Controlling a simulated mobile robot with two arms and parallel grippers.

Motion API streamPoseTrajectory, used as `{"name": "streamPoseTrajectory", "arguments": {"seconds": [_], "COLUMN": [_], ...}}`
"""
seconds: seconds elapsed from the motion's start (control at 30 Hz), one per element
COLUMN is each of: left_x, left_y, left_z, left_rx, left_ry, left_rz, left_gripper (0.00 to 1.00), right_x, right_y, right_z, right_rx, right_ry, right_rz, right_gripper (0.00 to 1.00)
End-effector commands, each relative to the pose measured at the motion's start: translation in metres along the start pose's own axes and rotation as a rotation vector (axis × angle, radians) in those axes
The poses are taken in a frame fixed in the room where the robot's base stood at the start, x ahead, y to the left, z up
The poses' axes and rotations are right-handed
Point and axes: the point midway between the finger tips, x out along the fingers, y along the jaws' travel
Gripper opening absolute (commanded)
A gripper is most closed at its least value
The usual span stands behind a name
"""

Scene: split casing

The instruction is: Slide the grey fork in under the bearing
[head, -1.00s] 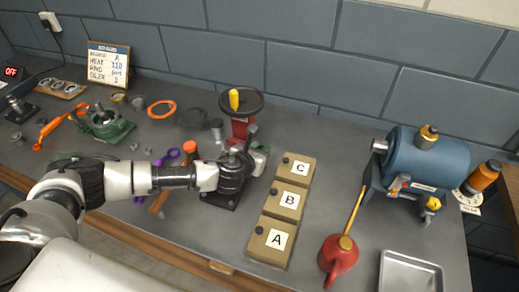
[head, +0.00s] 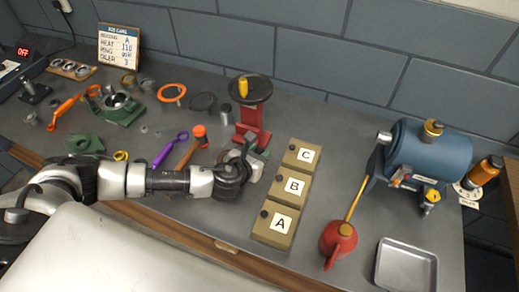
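My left gripper (head: 240,160) is at the front of the red press (head: 252,120), left of the labelled blocks. Its fingers are dark and small against the press base, so I cannot tell whether they are open or hold anything. I cannot make out the grey fork with certainty. A green casing half (head: 118,108) with a round metal part, possibly the bearing, in it lies at the back left, well away from the gripper. A second green casing piece (head: 85,143) lies nearer the front. My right gripper is not in view.
Blocks A (head: 274,224), B (head: 288,188) and C (head: 302,155) stand right of my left gripper. A red oil can (head: 338,240), a metal tray (head: 407,265) and a blue machine (head: 428,150) are farther right. A hammer (head: 190,150) and purple tool (head: 170,150) lie behind my arm.

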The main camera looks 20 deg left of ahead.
Motion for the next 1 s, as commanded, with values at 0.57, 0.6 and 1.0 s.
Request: {"name": "streamPoseTrajectory", "arguments": {"seconds": [0.57,0.6,1.0], "left_x": [-0.031,-0.039,-0.103], "left_y": [0.001,0.000,0.001], "left_z": [-0.001,-0.002,-0.001], "left_rx": [0.000,0.000,0.000], "left_ry": [-0.001,0.000,-0.001], "left_rz": [-0.001,-0.001,0.000], "left_gripper": [0.38,0.38,0.38], "right_x": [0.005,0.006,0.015], "right_y": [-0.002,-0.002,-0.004], "right_z": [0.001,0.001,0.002], "right_rx": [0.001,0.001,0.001], "right_ry": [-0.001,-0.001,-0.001], "right_rz": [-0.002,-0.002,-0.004], "right_gripper": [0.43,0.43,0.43]}}
